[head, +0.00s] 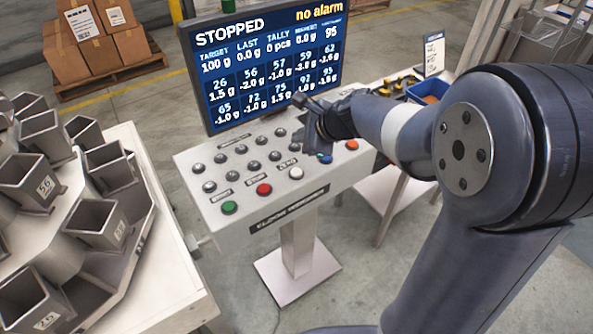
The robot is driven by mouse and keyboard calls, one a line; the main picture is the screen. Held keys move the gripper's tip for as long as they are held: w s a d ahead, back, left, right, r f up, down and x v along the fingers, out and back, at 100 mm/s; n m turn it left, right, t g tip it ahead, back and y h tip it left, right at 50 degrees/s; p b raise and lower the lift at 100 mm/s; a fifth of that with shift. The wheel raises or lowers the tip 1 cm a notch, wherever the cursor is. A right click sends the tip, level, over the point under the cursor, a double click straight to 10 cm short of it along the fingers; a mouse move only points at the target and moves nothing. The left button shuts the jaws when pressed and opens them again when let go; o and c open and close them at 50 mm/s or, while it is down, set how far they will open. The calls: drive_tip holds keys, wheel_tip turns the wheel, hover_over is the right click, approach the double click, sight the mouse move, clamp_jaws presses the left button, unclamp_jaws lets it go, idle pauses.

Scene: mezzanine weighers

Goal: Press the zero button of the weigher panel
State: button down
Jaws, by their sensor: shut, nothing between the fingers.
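The weigher panel (210,233) is a sloped light-grey console on a pedestal. Rows of grey buttons cover its upper part. The small labels are too blurred to tell which one is zero. My gripper (308,118) is shut and empty over the panel's right part, in front of the screen's lower right corner. It hides some buttons there. Contact with the panel cannot be made out.
A screen (265,60) behind the panel reads STOPPED and no alarm. Numbered metal hoppers (95,222) crowd the table at left. A side table with a blue bin (425,90) stands at right, behind my arm. Boxes (80,50) sit on a pallet at back left.

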sight(300, 173)
drive_tip(key=shift+f+b, duration=3.85)
drive_tip(key=shift+f, duration=0.5)
drive_tip(key=shift+f, duration=0.1)
drive_tip(key=shift+f+b, duration=0.3)
drive_tip(key=shift+b, duration=0.05)
drive_tip(key=shift+f+b, duration=0.4)
drive_tip(key=shift+f, duration=0.05)
drive_tip(key=shift+r, duration=0.15)
drive_tip(key=shift+r+p, duration=0.75)
drive_tip(key=shift+p, duration=0.1)
wheel_tip(300, 173, up, 5)
drive_tip(key=p, duration=0.4)
drive_tip(key=shift+p, duration=0.35)
